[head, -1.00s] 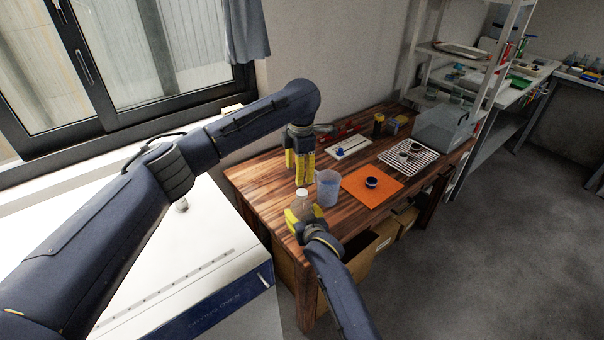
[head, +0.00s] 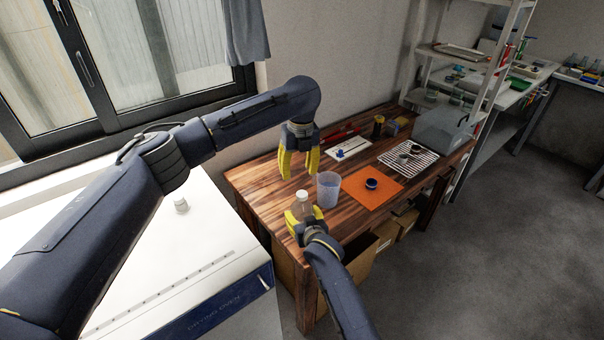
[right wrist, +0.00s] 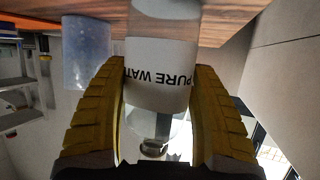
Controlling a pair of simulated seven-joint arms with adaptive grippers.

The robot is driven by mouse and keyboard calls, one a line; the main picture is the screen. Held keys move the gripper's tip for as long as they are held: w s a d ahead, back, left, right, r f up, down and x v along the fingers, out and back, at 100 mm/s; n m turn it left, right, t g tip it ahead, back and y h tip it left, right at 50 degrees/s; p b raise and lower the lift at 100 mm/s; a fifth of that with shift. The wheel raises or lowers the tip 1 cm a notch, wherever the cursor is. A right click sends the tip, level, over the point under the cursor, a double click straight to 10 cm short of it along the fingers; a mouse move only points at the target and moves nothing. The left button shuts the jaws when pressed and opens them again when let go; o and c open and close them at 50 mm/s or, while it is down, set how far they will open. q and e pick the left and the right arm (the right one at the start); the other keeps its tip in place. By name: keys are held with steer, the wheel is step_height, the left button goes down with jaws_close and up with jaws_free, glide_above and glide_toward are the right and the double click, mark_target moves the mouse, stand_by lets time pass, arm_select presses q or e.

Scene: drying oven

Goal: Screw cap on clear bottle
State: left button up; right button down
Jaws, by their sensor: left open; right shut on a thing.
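The clear bottle (head: 304,210) is upright at the near left of the wooden table, with a pale cap (head: 302,194) at its top. Whether the cap is fully seated cannot be told. My right gripper (head: 303,221) is shut around the bottle's body. In the right wrist view the bottle (right wrist: 160,80) appears inverted between the yellow fingers, with its "PURE WAT" label showing. My left gripper (head: 299,172) is open and empty, fingers pointing down, above and just behind the bottle top, apart from it.
A translucent beaker (head: 328,190) stands just right of the bottle. An orange mat (head: 372,199) with a small dark dish (head: 371,184) lies farther right. A white-topped cabinet (head: 190,235) stands left.

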arm_select(q)
steer(key=n, duration=0.4)
steer(key=shift+r+n, duration=0.1)
steer(key=shift+n, duration=0.3)
steer(key=n, duration=0.5)
steer(key=shift+s+n, duration=0.15)
steer(key=shift+n, duration=0.25)
steer(key=n, duration=0.8)
steer(key=shift+s+d+n, duration=0.15)
steer(key=shift+n, duration=0.25)
steer(key=n, duration=0.5)
steer(key=shift+s+f+n, duration=0.15)
steer(key=shift+f+n, duration=0.1)
steer(key=shift+n, duration=0.15)
steer(key=n, duration=0.4)
steer(key=shift+s+d+f+g, duration=0.1)
steer(key=shift+d+g, duration=0.1)
steer(key=shift+g, duration=0.1)
steer(key=n, duration=0.6)
steer(key=shift+s+d, duration=0.1)
steer(key=shift+d, duration=0.05)
steer(key=n, duration=0.4)
steer(key=shift+n+h, duration=0.3)
